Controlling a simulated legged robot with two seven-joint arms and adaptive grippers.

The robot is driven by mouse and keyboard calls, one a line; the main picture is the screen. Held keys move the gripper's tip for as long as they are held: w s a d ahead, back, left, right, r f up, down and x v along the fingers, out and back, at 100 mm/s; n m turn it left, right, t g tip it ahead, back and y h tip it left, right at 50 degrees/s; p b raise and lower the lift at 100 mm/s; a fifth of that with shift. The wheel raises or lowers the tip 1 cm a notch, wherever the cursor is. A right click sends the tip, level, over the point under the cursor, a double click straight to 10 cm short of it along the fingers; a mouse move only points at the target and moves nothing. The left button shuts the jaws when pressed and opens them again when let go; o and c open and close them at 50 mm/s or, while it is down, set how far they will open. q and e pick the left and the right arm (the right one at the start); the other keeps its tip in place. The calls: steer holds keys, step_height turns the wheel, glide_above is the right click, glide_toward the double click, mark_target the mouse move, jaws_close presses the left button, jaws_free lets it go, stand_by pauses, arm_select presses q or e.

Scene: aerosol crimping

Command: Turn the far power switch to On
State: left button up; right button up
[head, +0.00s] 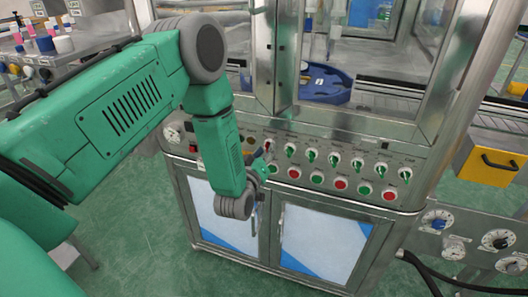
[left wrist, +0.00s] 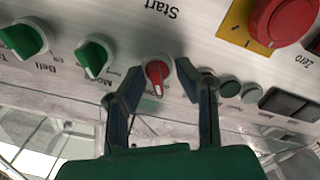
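A knob with a red handle (left wrist: 157,75), which looks like a power switch, is on the metal control panel. Its handle points toward my gripper in the left wrist view. It also shows in the head view as a small red knob (head: 264,147) at the left end of the knob row. My left gripper (left wrist: 166,88) is open, with one finger on each side of the red handle; I cannot tell whether either finger touches it. In the head view the left gripper (head: 262,166) is right at the panel, partly hidden by its own wrist. My right gripper is not in view.
Green knobs (left wrist: 94,55) line the panel beside the red one. A big red button on a yellow plate (left wrist: 282,20) is close by. Red and green push buttons (head: 317,181) run below the knobs. Glass-walled framing rises above the panel; cabinet doors (head: 322,243) are below.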

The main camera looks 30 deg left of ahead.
arm_select(q)
steer(key=shift+d+r, duration=0.15)
steer(key=shift+d, duration=0.45)
jaws_close()
steer(key=m, duration=0.2)
steer(key=a+m, duration=0.1)
steer(key=m, duration=0.2)
steer(key=shift+a+p, duration=0.1)
steer(key=shift+p, duration=0.2)
steer(key=m, duration=0.2)
steer(key=shift+w+r+m, duration=0.1)
steer(key=shift+m, duration=0.2)
steer(key=m, duration=0.4)
steer(key=shift+m, duration=0.4)
